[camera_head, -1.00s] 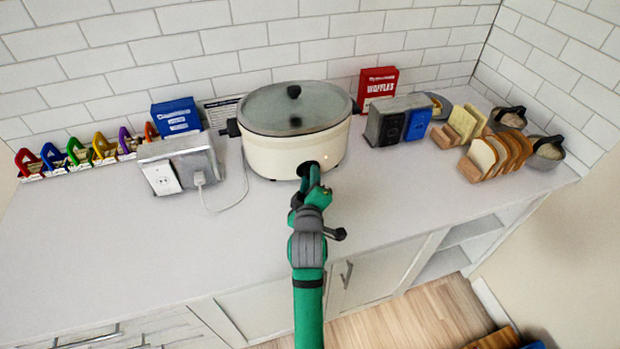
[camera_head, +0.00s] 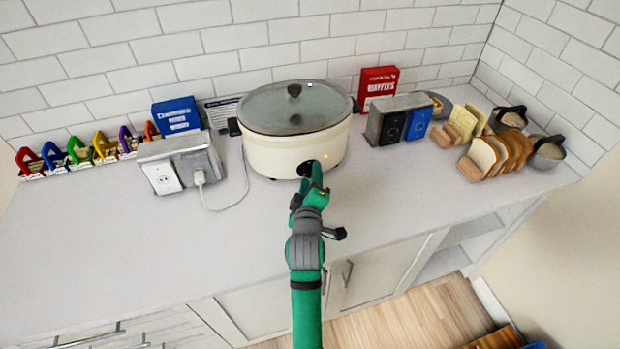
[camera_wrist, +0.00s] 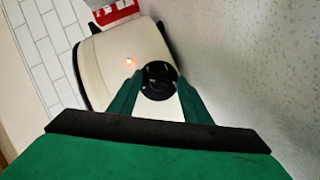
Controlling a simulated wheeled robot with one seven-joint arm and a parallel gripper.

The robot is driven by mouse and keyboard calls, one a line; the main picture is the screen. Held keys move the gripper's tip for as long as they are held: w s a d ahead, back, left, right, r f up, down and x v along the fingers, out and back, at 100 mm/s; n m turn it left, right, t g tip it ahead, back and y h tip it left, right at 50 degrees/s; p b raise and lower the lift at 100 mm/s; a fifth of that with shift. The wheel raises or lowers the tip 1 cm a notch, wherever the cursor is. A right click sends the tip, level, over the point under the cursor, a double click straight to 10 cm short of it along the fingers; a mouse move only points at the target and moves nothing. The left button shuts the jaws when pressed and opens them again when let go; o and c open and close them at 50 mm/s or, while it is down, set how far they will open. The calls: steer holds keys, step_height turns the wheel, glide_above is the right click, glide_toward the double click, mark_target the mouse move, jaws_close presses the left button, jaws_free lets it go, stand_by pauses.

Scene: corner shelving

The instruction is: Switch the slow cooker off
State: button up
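The slow cooker (camera_head: 285,148), cream with a glass lid and black lid knob, stands on the counter by the tiled wall. Its round black dial (camera_head: 310,168) is low on the front and partly hidden by my gripper. In the wrist view the dial (camera_wrist: 157,82) shows with small white marks, and a small orange light (camera_wrist: 129,61) glows beside it. My gripper (camera_wrist: 159,76) is at the dial, its two green fingers apart, one on either side of it. I cannot tell whether they touch it. In the head view my gripper (camera_head: 314,176) reaches the cooker's front.
Left of the cooker stands an outlet box (camera_head: 178,165) with a plugged-in white cord, and a blue box (camera_head: 176,117). To the right are a grey-and-black toaster-like item (camera_head: 393,122), a red waffles box (camera_head: 377,86) and bread racks (camera_head: 495,156). The front counter is clear.

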steer(key=shift+s, duration=0.1)
steer(key=s, duration=0.3)
steer(key=s+r, duration=0.1)
steer(key=s, duration=0.3)
steer(key=s+r, duration=0.1)
steer(key=s, duration=0.2)
steer(key=shift+s+a, duration=0.15)
steer(key=shift+s, duration=0.1)
